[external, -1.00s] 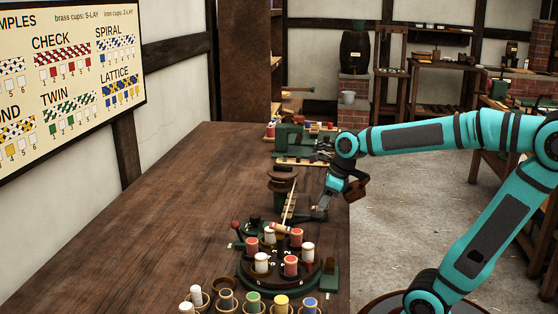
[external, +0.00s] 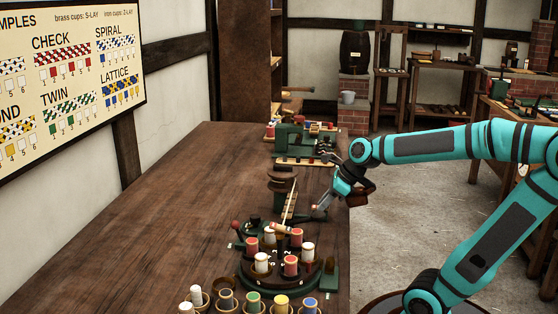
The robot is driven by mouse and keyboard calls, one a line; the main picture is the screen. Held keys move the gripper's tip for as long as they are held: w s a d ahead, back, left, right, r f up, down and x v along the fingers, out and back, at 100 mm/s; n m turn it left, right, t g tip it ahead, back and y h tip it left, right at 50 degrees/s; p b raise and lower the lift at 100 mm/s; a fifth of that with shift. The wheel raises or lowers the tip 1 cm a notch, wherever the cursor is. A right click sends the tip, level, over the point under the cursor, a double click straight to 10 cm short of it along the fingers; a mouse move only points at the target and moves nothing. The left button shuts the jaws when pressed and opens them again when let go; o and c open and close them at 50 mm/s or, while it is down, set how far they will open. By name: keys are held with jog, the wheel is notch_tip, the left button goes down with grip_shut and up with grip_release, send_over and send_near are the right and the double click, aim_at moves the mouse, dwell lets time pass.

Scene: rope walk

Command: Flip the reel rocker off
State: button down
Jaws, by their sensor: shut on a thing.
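My gripper (external: 320,209) is at the right edge of the long wooden table, pointing down and left. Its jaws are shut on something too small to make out. A dark brown reel-like spool (external: 282,173) stands just left of and behind the fingertips. A pale slatted strip (external: 289,205) runs from below it toward the front, left of the fingertips. The reel rocker cannot be picked out at this size; my gripper may hide it.
In front is a round dark green-rimmed carousel (external: 248,281) with red and white bobbins. A red-knobbed lever (external: 235,226) stands at its left. Several coloured cups (external: 253,306) line the front. A green machine (external: 289,137) stands behind. The table's left side (external: 150,230) is clear.

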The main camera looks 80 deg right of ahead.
jog(key=shift+s+f+t, duration=0.15)
jog(key=shift+s+t, duration=0.05)
jog(key=shift+t, duration=0.45)
jog(key=shift+s+f+t, duration=0.1)
jog(key=shift+s+t, duration=0.1)
jog(key=shift+t, duration=0.45)
jog(key=c, duration=1.3)
grip_release()
jog(key=shift+r, duration=0.1)
jog(key=shift+s+f+v, duration=0.1)
jog(key=shift+v, duration=2.8)
jog(key=shift+s+f+v, duration=0.1)
jog(key=shift+v, duration=2.75)
jog(key=shift+s+f+v, duration=0.1)
jog(key=shift+v, duration=2.8)
jog(key=shift+w, duration=0.1)
